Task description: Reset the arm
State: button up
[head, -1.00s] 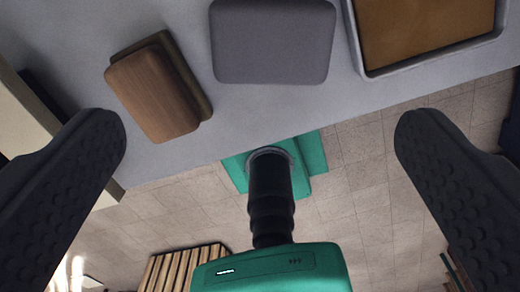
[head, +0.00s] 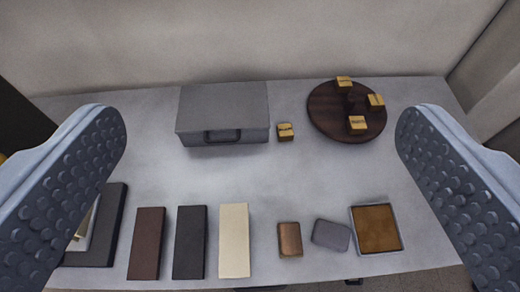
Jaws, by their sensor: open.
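My gripper (head: 258,195) is open and empty in the head view. Its two dark, studded fingers stand wide apart at the left and right edges of the picture. Between and beyond them I see a grey table (head: 330,185) from above. Nothing lies between the fingertips at close range, and they touch nothing that I can see. Of the arm, only the gripper fingers show now.
On the table stand a grey case (head: 224,108), a small wood-and-gold block (head: 286,132) and a round dark board (head: 322,118) with gold blocks. Near the front lie a brown panel (head: 147,243), black panel (head: 189,242), cream panel (head: 234,240), brown box (head: 289,239), grey pad (head: 331,235) and framed tray (head: 354,212).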

jog(key=shift+t, duration=0.8)
jog(key=s+r, duration=0.1)
jog(key=r, duration=0.1)
jog(key=s+a+r, duration=0.1)
jog(key=s+r, duration=0.1)
jog(key=shift+s+a+r, duration=0.15)
